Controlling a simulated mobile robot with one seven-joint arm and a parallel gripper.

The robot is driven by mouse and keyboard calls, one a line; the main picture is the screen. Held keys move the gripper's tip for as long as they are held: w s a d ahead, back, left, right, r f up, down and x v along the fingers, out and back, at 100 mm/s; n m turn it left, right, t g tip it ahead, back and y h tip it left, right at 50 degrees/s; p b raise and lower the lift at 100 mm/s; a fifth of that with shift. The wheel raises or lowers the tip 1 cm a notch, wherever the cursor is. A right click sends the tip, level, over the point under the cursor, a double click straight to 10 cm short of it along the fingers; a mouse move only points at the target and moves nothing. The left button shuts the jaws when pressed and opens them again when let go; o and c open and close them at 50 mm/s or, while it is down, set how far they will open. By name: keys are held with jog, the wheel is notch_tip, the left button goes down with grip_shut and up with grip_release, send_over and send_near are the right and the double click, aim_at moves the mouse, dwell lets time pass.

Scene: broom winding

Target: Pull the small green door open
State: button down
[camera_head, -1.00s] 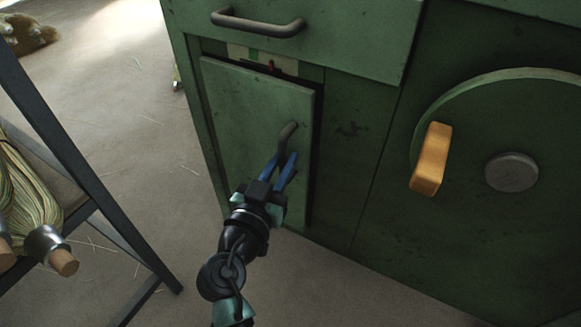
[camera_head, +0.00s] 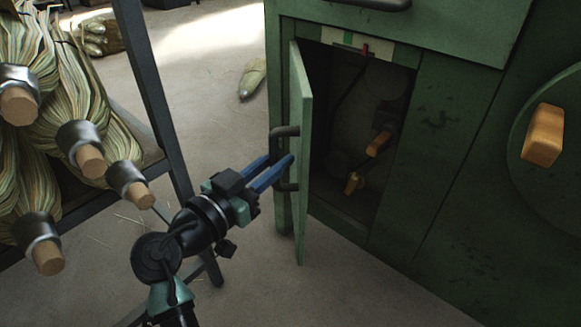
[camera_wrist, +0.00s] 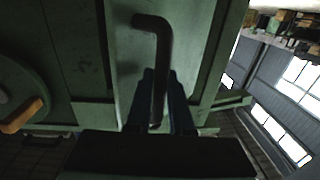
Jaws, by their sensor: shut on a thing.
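The small green door (camera_head: 301,150) stands swung wide open on its left edge, seen nearly edge-on in the head view. Its dark bar handle (camera_head: 284,131) is on the door's outer face, turned to the left. My gripper (camera_head: 283,164) has its blue fingers shut on the handle. In the wrist view the bent handle (camera_wrist: 155,60) runs down between the two dark fingers (camera_wrist: 160,105), with the door's face (camera_wrist: 135,75) behind it. Inside the dark compartment (camera_head: 345,130) are a few orange-handled parts (camera_head: 380,143).
A rack (camera_head: 155,90) with several straw broom heads (camera_head: 35,90) stands at the left, close to my arm. The green cabinet (camera_head: 440,130) has a wheel with an orange knob (camera_head: 543,135) at the right. A loose bundle (camera_head: 252,78) lies on the floor behind the door.

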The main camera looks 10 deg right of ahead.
jog(key=shift+w+a, duration=0.25)
jog(key=shift+a, duration=0.35)
jog(key=shift+w+a, duration=0.25)
jog(key=shift+a, duration=0.35)
jog(key=c, duration=0.8)
grip_release()
jog(key=p+v, duration=0.5)
jog(key=v, duration=0.8)
jog(key=shift+d, duration=0.1)
jog(key=shift+c, duration=0.2)
